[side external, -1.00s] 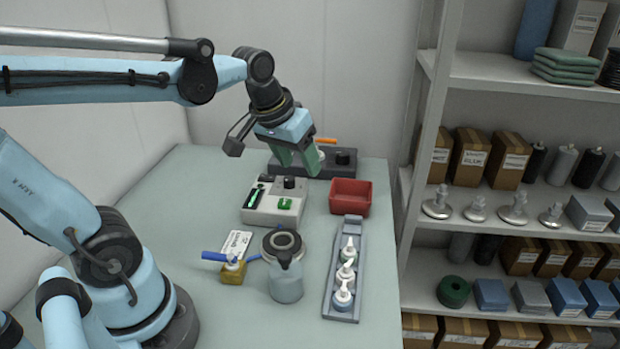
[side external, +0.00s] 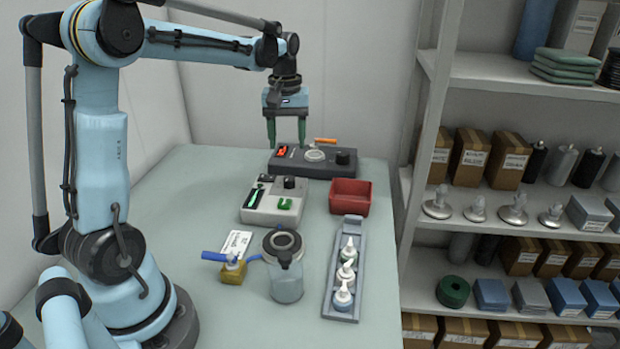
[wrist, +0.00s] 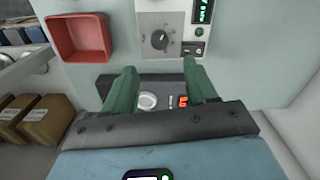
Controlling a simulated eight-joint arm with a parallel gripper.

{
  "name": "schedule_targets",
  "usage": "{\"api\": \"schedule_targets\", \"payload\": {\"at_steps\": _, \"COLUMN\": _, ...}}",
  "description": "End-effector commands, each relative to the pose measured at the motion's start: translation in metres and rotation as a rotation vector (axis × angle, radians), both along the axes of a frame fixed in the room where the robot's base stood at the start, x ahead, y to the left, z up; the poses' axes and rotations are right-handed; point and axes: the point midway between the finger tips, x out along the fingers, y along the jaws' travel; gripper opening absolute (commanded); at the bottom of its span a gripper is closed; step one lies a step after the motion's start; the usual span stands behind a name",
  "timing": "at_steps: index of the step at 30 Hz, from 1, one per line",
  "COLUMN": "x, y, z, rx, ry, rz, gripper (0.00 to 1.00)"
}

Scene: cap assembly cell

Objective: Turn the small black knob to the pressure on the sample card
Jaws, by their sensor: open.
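Two black knobs show. One knob (side external: 290,182) sits on a pale box (side external: 273,217) with a green display; in the wrist view this knob (wrist: 160,39) has a pointer and scale marks around it. The other black knob (side external: 343,157) is on the right end of a dark box (side external: 310,170) with a red display. The sample card (side external: 237,244) stands near the front; its writing is too small to read. My gripper (side external: 286,141) points down, open and empty, above the dark box's left part. In the wrist view its green fingers (wrist: 158,70) are spread apart.
A red tray (side external: 350,196) stands right of the pale box. A grey rack (side external: 336,300) with several white-topped parts, a lidded jar (side external: 286,284) and a yellow block (side external: 233,272) with blue handles stand in front. The table's left side is clear.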

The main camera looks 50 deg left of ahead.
Motion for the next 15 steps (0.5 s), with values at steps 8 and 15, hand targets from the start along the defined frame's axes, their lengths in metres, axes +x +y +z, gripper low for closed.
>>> {"api": "schedule_targets", "payload": {"at_steps": 8, "x": 0.0, "y": 0.0, "z": -0.048, "rx": 0.0, "ry": -0.001, "rz": -0.002, "gripper": 0.57}}
{"api": "schedule_targets", "payload": {"at_steps": 15, "x": 0.0, "y": 0.0, "z": -0.082, "rx": 0.0, "ry": -0.001, "rz": -0.003, "gripper": 0.57}}
